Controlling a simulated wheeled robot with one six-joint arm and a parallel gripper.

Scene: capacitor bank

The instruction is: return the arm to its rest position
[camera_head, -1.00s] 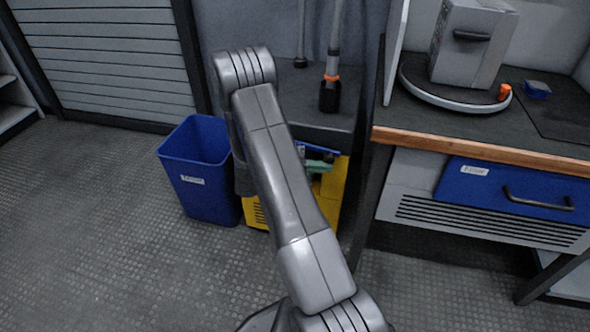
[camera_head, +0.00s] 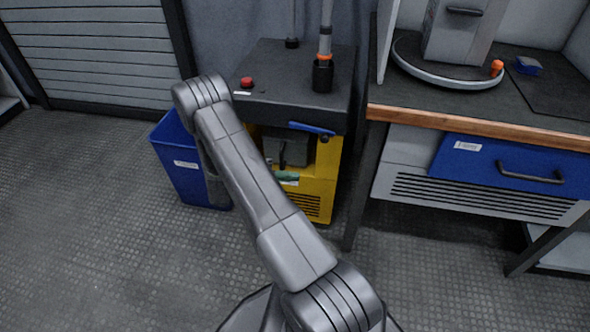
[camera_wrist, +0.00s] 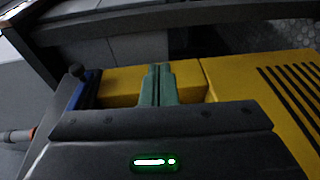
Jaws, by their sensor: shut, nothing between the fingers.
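My grey arm (camera_head: 245,170) reaches from the bottom of the head view up to the left, then bends down. In the head view, the green fingertips of my gripper (camera_head: 286,176) show beside the arm, in front of the yellow cabinet (camera_head: 322,175). Most of the gripper is hidden behind the arm. In the wrist view, the two green fingers (camera_wrist: 158,84) are together with nothing between them. The yellow cabinet (camera_wrist: 228,82) lies behind them; whether they touch it I cannot tell.
The cabinet has a blue lever (camera_head: 312,129) and a black top with a red button (camera_head: 246,82). A blue bin (camera_head: 180,165) stands close left of the arm. A workbench with a wooden edge (camera_head: 480,124) and a blue drawer (camera_head: 510,162) is at right. The left floor is clear.

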